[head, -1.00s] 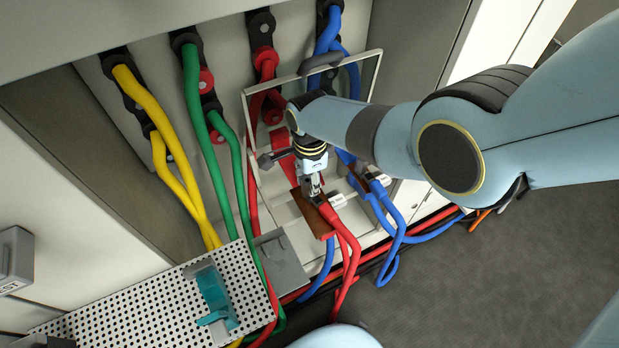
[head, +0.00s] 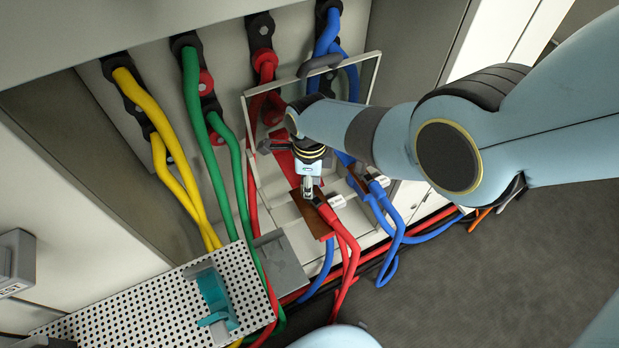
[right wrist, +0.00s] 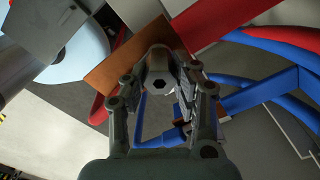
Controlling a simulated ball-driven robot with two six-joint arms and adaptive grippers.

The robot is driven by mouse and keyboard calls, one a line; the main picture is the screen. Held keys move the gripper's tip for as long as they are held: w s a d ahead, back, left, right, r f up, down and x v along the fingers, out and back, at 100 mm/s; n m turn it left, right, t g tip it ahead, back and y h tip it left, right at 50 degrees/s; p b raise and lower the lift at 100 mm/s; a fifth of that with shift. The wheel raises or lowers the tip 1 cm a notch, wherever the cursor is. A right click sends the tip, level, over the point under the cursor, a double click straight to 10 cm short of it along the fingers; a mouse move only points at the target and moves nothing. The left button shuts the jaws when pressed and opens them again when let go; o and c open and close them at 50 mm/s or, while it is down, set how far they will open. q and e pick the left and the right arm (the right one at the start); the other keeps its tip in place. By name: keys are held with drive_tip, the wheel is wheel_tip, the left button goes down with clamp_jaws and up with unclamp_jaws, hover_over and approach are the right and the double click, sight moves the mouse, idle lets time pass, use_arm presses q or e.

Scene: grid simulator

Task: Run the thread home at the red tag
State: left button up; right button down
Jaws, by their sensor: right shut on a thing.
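My right gripper (head: 308,189) points down at the brown copper-coloured bar (head: 313,219) beneath a red cable's end. In the right wrist view, its fingers (right wrist: 161,95) are shut around a grey bolt (right wrist: 160,69) with a hex socket head. The bolt stands in front of the copper-coloured bar (right wrist: 118,57); whether its thread sits in a hole is hidden. A red cable (head: 343,240) runs down from the bar. A flat red piece (head: 284,162), possibly the red tag, shows behind the gripper. My left gripper is not in view.
A clear panel with a dark handle (head: 320,64) stands behind my right gripper. Blue cables (head: 396,232) are close on the right. Yellow (head: 172,175) and green (head: 193,125) cables hang left. A perforated tray (head: 120,312) holds a teal holder (head: 213,297).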

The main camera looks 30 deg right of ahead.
drive_tip(key=m, duration=0.4)
drive_tip(key=shift+m, duration=0.3)
drive_tip(key=c, duration=0.6)
unclamp_jaws()
drive_tip(key=shift+s, duration=0.1)
drive_tip(key=shift+a, duration=0.15)
drive_tip(key=shift+w, duration=0.2)
drive_tip(key=n, duration=0.4)
drive_tip(key=shift+w, duration=0.1)
drive_tip(key=shift+n, duration=1.2)
